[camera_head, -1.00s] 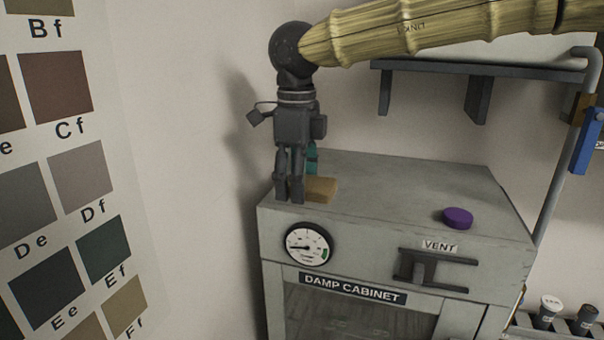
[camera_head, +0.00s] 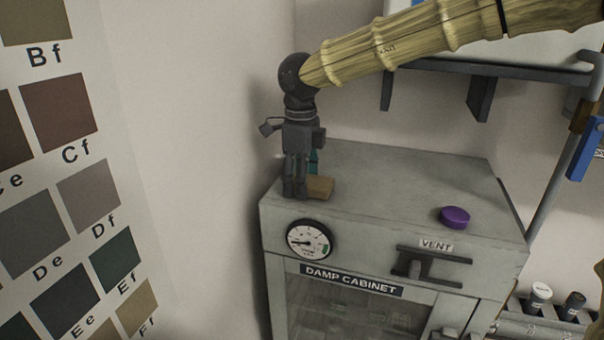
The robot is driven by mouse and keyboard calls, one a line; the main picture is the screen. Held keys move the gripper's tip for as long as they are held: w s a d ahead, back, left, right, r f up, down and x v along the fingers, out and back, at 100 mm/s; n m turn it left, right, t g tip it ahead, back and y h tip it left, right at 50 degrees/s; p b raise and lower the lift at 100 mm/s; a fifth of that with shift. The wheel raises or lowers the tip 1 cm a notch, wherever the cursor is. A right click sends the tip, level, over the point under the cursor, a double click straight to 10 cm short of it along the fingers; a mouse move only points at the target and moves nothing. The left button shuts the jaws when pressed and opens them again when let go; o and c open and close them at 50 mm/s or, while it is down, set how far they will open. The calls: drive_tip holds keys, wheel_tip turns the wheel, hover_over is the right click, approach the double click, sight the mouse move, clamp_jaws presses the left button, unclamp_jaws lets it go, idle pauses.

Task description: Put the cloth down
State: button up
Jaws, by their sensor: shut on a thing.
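My gripper (camera_head: 294,192) is dark grey and points down at the left end of the grey cabinet top (camera_head: 410,180). Its fingers are close together and shut on the cloth, which is mostly hidden. A small tan, block-like piece (camera_head: 320,187) shows just right of the fingertips, at the cabinet top. A bit of teal (camera_head: 314,162) shows behind the right side of my gripper. I cannot tell which of these is the cloth, or whether the fingertips touch the top.
A purple disc (camera_head: 455,217) lies on the cabinet top at right. The front has a dial (camera_head: 310,240) and a vent lever (camera_head: 415,266). A wall shelf (camera_head: 480,72) hangs behind. A colour chart (camera_head: 60,200) is at left. The middle of the cabinet top is clear.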

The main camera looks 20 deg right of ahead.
drive_tip(key=shift+s+a+r, duration=0.1)
drive_tip(key=shift+s+a, duration=0.05)
drive_tip(key=shift+s, duration=0.15)
drive_tip(key=shift+w+f, duration=0.3)
drive_tip(key=shift+w, duration=0.1)
drive_tip(key=shift+s+f, duration=0.15)
drive_tip(key=shift+s, duration=0.05)
drive_tip(key=o, duration=1)
drive_tip(key=shift+w, duration=0.1)
wheel_tip(320, 180, up, 13)
drive_tip(key=b, duration=0.4)
drive_tip(key=shift+f, duration=0.15)
